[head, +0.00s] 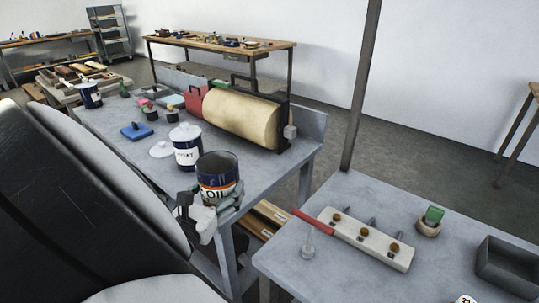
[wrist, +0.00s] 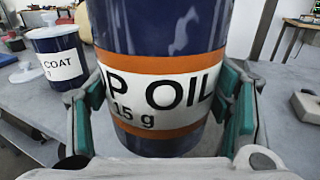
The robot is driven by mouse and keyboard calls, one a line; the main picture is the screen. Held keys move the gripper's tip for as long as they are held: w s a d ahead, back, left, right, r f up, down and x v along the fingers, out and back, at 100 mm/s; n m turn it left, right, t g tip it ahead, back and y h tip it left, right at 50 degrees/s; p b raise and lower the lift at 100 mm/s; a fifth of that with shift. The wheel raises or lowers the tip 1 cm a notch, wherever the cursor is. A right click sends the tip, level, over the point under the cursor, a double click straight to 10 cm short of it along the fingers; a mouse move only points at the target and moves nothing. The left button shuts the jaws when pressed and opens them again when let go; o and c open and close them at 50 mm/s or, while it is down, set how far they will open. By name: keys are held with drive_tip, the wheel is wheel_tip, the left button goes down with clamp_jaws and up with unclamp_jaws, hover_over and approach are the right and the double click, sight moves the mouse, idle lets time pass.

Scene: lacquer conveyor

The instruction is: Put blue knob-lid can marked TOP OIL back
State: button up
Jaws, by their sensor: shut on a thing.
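The dark blue can (head: 218,168) has orange bands and a white label; "P OIL" and "15 g" show on it in the wrist view (wrist: 160,35). My gripper (head: 213,203) is shut around the lower part of this can, with a green-padded finger on each side in the wrist view (wrist: 160,108). The can is about upright, by the near end of the long grey table (head: 255,165). Its top looks open and dark in the head view. A white knobbed lid (head: 161,149) lies on the table; it also shows in the wrist view (wrist: 32,72).
A blue can marked COAT (head: 186,153) with a white knobbed lid stands close left of the held can. A beige roller (head: 240,117) lies behind. The right table (head: 345,200) holds a pale rack (head: 358,240) and a grey bin (head: 508,266). A gap separates the tables.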

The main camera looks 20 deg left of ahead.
drive_tip(key=shift+s+a+f, duration=0.45)
drive_tip(key=shift+a+f, duration=0.1)
drive_tip(key=shift+a, duration=0.15)
drive_tip(key=shift+w+a+f+b, duration=0.1)
drive_tip(key=shift+w+a+b, duration=0.1)
drive_tip(key=shift+w+b, duration=0.1)
drive_tip(key=w+a, duration=0.1)
drive_tip(key=w, duration=0.3)
drive_tip(key=w+a+f+b, duration=0.1)
drive_tip(key=w+a, duration=0.1)
drive_tip(key=w, duration=0.3)
drive_tip(key=w+a, duration=0.2)
drive_tip(key=w, duration=0.3)
drive_tip(key=shift+f, duration=0.2)
drive_tip(key=shift+w+a+f, duration=0.15)
drive_tip(key=shift+w+f, duration=0.1)
drive_tip(key=shift+f+b, duration=0.45)
drive_tip(key=shift+f, duration=1.05)
drive_tip(key=shift+f, duration=0.1)
drive_tip(key=o, duration=1.6)
drive_tip(key=shift+f, duration=0.1)
drive_tip(key=shift+c, duration=0.2)
